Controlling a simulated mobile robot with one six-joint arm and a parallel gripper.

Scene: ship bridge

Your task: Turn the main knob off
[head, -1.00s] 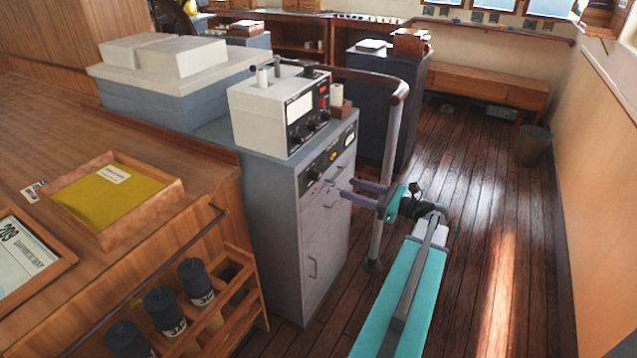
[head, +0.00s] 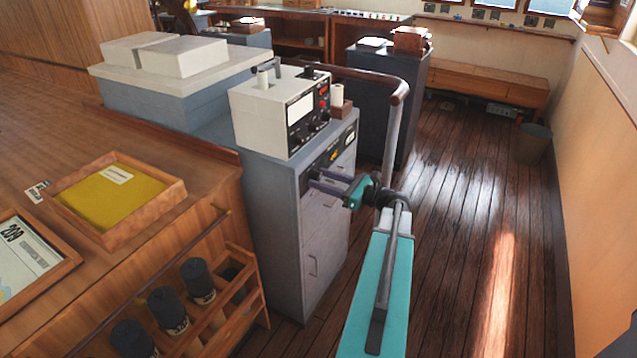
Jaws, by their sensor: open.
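The grey cabinet (head: 270,220) stands left of my arm, with a dark control panel (head: 335,150) across its upper front. A small dark knob (head: 313,171) sits at the panel's left end; I take it for the main knob, though no label is readable. My gripper (head: 315,179) is open, its two purple fingers pointing left at the knob. The fingertips are at or very near it and partly hide it. I cannot tell whether they touch it or stand around it, nor which way the knob points.
A white instrument box (head: 262,115) with more knobs stands on the cabinet. A handrail (head: 390,145) with a grey post rises close behind my wrist. Cabinet drawer handles lie below the gripper. A wooden counter (head: 190,200) fills the left; open floor lies right.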

